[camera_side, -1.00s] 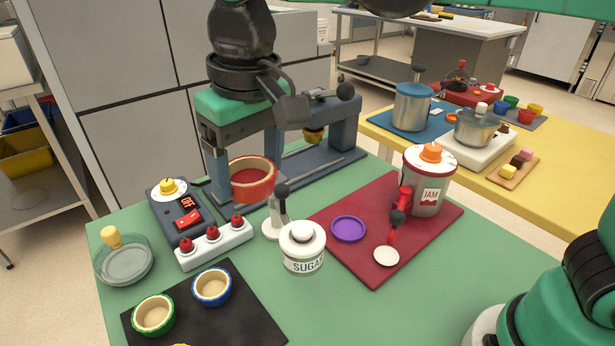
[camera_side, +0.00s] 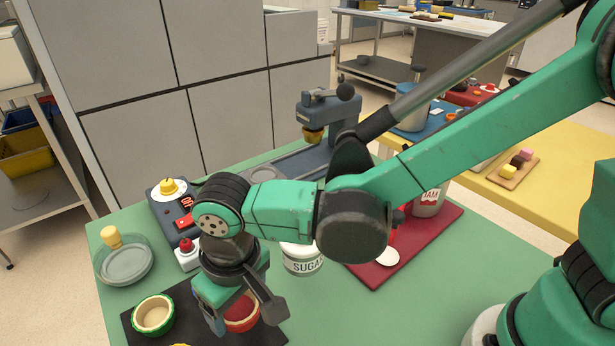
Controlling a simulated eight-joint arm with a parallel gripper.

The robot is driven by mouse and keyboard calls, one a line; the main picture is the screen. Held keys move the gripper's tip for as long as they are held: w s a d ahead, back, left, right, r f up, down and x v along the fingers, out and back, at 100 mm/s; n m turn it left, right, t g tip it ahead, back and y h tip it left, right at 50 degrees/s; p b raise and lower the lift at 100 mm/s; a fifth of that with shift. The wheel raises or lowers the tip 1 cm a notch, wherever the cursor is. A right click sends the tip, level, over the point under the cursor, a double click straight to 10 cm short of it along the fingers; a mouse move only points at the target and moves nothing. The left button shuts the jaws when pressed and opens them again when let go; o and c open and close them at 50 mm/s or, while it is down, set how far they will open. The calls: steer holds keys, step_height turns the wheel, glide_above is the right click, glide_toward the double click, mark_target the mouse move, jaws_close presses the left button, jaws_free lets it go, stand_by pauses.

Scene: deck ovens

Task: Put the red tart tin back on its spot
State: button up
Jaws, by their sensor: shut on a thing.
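The red tart tin (camera_side: 241,322) has a pale rim and sits low between the fingers of my gripper (camera_side: 244,312), which is shut on it. It is over the right part of the black mat (camera_side: 185,315); I cannot tell whether it touches the mat. The green tart tin (camera_side: 153,318) stands on the mat to the left. My gripper hides the place where the blue tart tin stood.
The sugar jar (camera_side: 303,260) stands close to the right of my gripper. A glass dish (camera_side: 124,264) and a control box (camera_side: 170,205) are at the left. The press (camera_side: 330,118) stands behind. Green table (camera_side: 400,310) is clear at front right.

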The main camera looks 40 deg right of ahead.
mark_target(243, 314)
steer(key=shift+f, duration=2.25)
steer(key=o, duration=1.4)
steer(key=shift+f, duration=0.1)
steer(key=shift+c, duration=0.2)
steer(key=r, duration=0.4)
steer(key=s+r, duration=0.1)
steer(key=r, duration=0.6)
steer(key=shift+s+d+r, duration=0.2)
steer(key=shift+d+r, duration=0.05)
steer(key=shift+r, duration=0.15)
steer(key=d+m+t, duration=0.3)
steer(key=d+t, duration=0.2)
steer(key=d, duration=1.8)
steer(key=shift+w+d+r+t, duration=0.15)
steer(key=shift+w+r+t, duration=0.2)
steer(key=shift+r+t, duration=0.1)
